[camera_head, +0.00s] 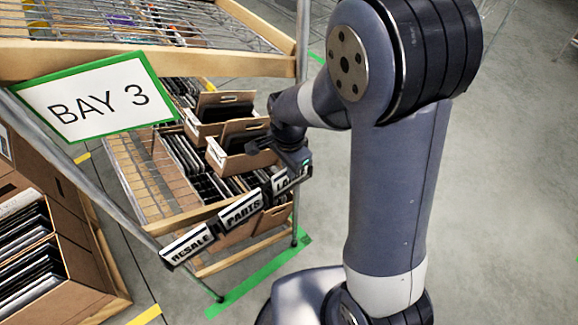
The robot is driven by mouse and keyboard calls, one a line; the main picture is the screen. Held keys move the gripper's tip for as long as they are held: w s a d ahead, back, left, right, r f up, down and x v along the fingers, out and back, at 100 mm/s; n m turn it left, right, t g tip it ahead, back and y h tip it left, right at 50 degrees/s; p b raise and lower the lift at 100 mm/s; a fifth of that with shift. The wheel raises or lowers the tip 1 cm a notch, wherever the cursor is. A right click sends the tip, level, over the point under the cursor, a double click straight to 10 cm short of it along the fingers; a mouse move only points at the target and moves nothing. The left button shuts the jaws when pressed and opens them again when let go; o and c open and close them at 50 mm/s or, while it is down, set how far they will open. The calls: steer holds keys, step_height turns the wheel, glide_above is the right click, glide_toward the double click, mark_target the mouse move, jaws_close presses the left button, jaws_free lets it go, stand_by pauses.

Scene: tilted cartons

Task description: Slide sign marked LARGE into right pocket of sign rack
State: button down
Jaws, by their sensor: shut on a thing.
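A sign (289,181) with white face, dark edge and the letters "LA" showing is at the right end of the row of signs; the rest of its word is hidden. My gripper (294,160) is just above it, shut on its top edge. The sign rack runs along the front edge of the tilted shelf. The PARTS sign (241,210) sits in the middle and the RESALE sign (188,245) at the left. The right pocket is mostly hidden behind the held sign; I cannot tell whether the sign is inside it or in front of it.
Open cartons (240,150) with dark folders stand on the shelf behind my gripper. A BAY 3 sign (98,98) hangs at upper left. A metal post (302,40) rises close behind my gripper. A large carton (60,240) stands at left. The floor at right is clear.

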steer(key=shift+f+b, duration=0.3)
steer(key=shift+f, duration=0.1)
stand_by(0.6)
stand_by(0.3)
steer(key=c, duration=1.5)
jaws_free()
steer(key=shift+o, duration=0.2)
step_height(320, 180, up, 11)
steer(key=shift+f+p, duration=0.1)
steer(key=shift+p, duration=0.4)
step_height(320, 180, down, 11)
steer(key=shift+b, duration=0.5)
steer(key=shift+r, duration=0.4)
